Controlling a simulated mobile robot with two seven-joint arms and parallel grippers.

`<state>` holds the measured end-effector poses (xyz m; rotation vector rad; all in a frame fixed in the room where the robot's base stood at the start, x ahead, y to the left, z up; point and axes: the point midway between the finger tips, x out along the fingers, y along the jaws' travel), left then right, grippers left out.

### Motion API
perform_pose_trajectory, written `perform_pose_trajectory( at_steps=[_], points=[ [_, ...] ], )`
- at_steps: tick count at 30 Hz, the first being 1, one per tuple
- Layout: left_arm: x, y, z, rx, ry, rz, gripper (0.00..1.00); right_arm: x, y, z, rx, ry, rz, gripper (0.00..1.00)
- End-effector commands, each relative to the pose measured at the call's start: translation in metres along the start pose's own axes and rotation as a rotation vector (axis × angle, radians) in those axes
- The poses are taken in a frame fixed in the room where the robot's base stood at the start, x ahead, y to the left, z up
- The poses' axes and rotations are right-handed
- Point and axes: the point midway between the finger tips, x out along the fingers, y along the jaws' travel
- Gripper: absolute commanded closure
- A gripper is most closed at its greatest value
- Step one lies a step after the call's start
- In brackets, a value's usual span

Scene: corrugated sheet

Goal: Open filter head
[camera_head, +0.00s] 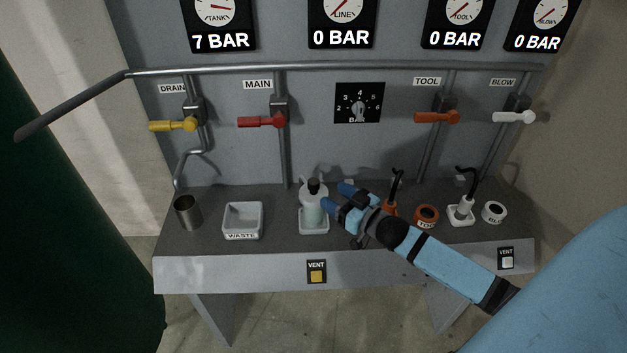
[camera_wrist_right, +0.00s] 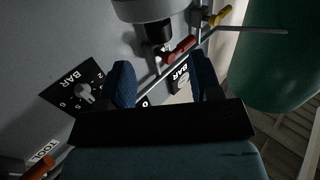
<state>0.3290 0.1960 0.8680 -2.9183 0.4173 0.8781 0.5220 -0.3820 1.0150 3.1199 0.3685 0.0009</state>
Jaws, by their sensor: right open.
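The filter (camera_head: 313,211) is a pale, translucent bowl with a grey-white head and a black top, standing upright on a small white base at the middle of the bench. My right gripper (camera_head: 336,195) reaches in from the right, its blue fingertips just right of the filter. I cannot tell from the head view whether they touch it. In the right wrist view the right gripper (camera_wrist_right: 163,80) is open with nothing between its fingers. A grey cylindrical part with a black end (camera_wrist_right: 153,33), apparently the filter, lies beyond the fingertips. My left gripper is not in view.
A metal cup (camera_head: 187,212) and a waste tray (camera_head: 243,220) stand left on the bench. An orange holder (camera_head: 426,215) and white holders stand right. Valve handles, including the red main one (camera_head: 262,121), project from the panel below a pipe rail (camera_head: 330,66).

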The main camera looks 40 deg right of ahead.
Motion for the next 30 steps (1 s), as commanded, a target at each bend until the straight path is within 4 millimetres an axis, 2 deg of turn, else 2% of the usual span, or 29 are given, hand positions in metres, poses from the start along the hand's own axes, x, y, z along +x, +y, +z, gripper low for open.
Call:
perform_pose_trajectory(
  at_steps=[1,6,12,17,24,26,30],
  points=[
    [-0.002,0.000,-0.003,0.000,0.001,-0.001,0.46,0.013,0.000,-0.003,0.000,0.003,0.000,0.42],
    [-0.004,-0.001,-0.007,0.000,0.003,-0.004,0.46,0.045,0.000,-0.002,0.000,0.002,0.000,0.42],
    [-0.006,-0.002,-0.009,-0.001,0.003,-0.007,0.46,0.070,0.000,-0.001,0.001,0.001,0.000,0.42],
    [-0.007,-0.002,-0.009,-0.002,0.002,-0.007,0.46,0.077,-0.001,0.000,0.000,0.000,-0.001,0.42],
    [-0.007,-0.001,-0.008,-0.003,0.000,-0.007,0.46,0.077,0.000,0.001,0.000,-0.001,0.000,0.42],
    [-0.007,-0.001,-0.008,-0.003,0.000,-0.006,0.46,0.077,0.000,0.000,0.000,-0.001,0.000,0.53],
    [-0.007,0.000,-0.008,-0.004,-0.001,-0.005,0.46,0.077,0.000,0.000,0.000,-0.001,0.000,0.85]
  ],
)
